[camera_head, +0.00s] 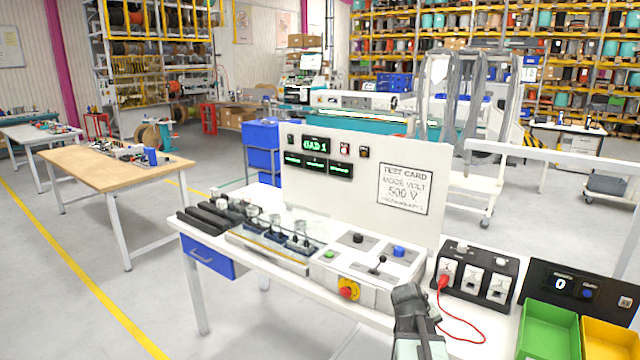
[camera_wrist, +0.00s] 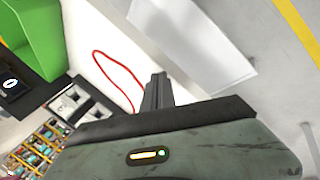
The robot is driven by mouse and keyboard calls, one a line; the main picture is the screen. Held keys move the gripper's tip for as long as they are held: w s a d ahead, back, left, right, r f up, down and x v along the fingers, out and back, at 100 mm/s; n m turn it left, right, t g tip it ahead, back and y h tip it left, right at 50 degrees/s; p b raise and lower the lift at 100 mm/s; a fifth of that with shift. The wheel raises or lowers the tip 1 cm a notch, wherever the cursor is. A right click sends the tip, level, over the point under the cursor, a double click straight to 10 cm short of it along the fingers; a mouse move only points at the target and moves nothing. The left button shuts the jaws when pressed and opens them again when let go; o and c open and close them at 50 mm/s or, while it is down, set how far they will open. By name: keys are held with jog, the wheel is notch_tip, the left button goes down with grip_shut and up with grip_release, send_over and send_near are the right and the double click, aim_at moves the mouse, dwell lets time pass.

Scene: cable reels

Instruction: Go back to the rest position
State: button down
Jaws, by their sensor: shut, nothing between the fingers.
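My gripper (camera_head: 408,298) shows at the lower middle of the head view, above the front edge of the white test bench. Its fingers are together with nothing between them. In the wrist view the dark closed fingers (camera_wrist: 157,92) point toward the bench edge, and the red cable lies beside them. The rest position itself is not marked in either view.
The bench carries a control box with a red knob (camera_head: 348,289), a black socket block (camera_head: 474,278) with a red cable (camera_head: 466,325), and a green bin (camera_head: 548,332) at the right. A wooden table (camera_head: 98,168) stands left. Open floor lies between.

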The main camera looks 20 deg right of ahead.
jog(key=s+a+f+g+y, duration=0.1)
jog(key=a+f+y, duration=0.1)
jog(key=a, duration=1.5)
jog(key=s+a+f+g+y+b, duration=0.1)
jog(key=s+a+f+y, duration=0.1)
jog(key=a, duration=1.4)
jog(key=shift+a+f+y, duration=0.35)
jog(key=shift+f+y, duration=0.2)
jog(key=shift+y, duration=0.35)
jog(key=shift+d, duration=0.15)
